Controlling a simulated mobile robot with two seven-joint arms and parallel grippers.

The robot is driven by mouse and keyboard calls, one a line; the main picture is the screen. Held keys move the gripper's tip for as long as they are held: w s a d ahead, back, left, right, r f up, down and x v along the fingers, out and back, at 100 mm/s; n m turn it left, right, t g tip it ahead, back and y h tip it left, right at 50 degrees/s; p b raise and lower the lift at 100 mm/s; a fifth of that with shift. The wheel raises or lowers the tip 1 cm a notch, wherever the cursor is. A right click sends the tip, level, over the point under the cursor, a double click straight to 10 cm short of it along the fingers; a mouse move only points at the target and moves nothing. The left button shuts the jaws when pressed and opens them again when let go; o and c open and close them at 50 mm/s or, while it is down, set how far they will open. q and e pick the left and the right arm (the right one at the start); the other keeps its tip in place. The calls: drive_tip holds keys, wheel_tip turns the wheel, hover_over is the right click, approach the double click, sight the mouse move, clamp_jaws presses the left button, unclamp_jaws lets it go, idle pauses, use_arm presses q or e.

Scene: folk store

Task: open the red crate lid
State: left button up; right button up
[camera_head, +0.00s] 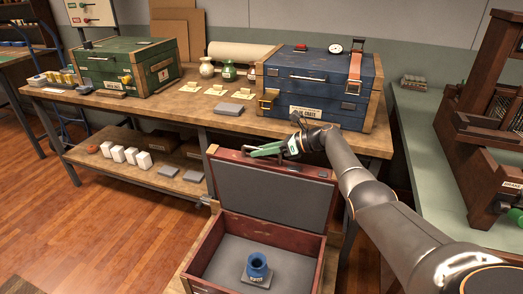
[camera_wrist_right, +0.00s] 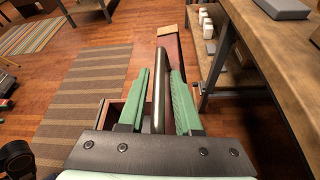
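The red crate (camera_head: 321,251) stands open at the bottom centre of the head view. Its lid (camera_head: 275,190), reddish-brown with a grey inner panel, stands up at the crate's back. A blue pot (camera_head: 257,265) sits inside on a grey block. My right gripper (camera_head: 262,151) is at the lid's top edge. Narrow gaps seem to show beside that edge; contact is hard to tell.
Behind the lid is a workbench (camera_head: 215,110) with a blue crate (camera_head: 315,85) and a green crate (camera_head: 128,65). Small white boxes (camera_head: 130,155) and grey blocks stand on its lower shelf. A green counter (camera_head: 430,130) with a wooden frame is at right. Open floor lies at left.

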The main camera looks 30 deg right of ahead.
drive_tip(key=shift+o, duration=0.8)
drive_tip(key=shift+r, duration=0.1)
drive_tip(key=shift+s+d+r, duration=0.1)
drive_tip(key=shift+r, duration=0.05)
drive_tip(key=p+v, duration=0.3)
drive_tip(key=v, duration=0.7)
drive_tip(key=shift+s+d+p, duration=0.25)
drive_tip(key=shift+p, duration=0.1)
drive_tip(key=shift+s+d+r, duration=0.3)
drive_tip(key=shift+s+d, duration=0.1)
drive_tip(key=shift+s, duration=0.1)
